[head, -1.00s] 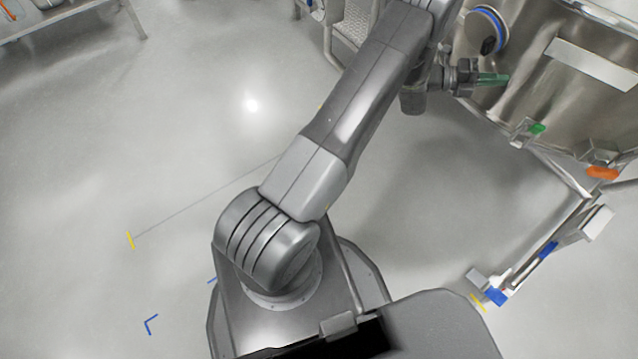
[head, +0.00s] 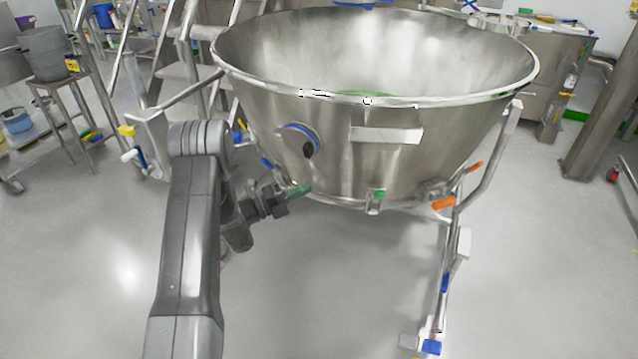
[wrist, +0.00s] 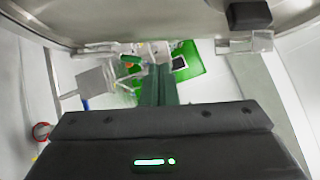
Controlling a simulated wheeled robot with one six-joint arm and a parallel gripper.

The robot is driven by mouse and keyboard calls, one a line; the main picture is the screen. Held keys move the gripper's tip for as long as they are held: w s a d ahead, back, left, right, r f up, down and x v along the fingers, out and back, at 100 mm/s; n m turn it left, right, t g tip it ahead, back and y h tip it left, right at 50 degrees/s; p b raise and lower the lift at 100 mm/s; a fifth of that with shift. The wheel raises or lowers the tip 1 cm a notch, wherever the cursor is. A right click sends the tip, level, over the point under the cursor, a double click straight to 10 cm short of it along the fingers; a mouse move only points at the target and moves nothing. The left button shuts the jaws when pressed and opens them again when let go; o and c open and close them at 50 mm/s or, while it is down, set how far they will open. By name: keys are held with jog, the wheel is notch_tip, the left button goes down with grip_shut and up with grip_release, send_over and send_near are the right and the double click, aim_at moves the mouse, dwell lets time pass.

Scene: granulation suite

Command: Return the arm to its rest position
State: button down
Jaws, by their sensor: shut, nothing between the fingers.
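My gripper (head: 299,191) has green fingers that are shut with nothing between them. In the head view it points right, at the lower left side of a large steel bowl (head: 386,135), just below a blue-ringed round port. Whether the fingers touch the bowl I cannot tell. In the wrist view the green fingers (wrist: 158,85) lie side by side beyond the dark gripper body. My arm is bent and reaches forward at the left of the head view.
The bowl stands on a wheeled frame with orange handles (head: 444,203) and a blue-marked foot (head: 431,347). Steel steps (head: 190,72) stand behind my arm. A stool holds a grey bucket (head: 45,55) at far left. The floor left of my arm is clear.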

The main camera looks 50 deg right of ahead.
jog(key=shift+v, duration=1.6)
jog(key=shift+s, duration=0.15)
send_near(340, 166)
jog(key=s+d, duration=0.1)
jog(key=s, duration=0.4)
jog(key=d, duration=0.1)
jog(key=w+d+b, duration=0.1)
jog(key=d, duration=0.1)
jog(key=shift+w+d+r, duration=0.2)
jog(key=shift+d+r, duration=0.05)
jog(key=shift+d, duration=0.05)
jog(key=shift+w+d+r, duration=0.1)
jog(key=shift+d+r, duration=0.1)
jog(key=shift+d, duration=0.15)
jog(key=shift+w+r, duration=0.1)
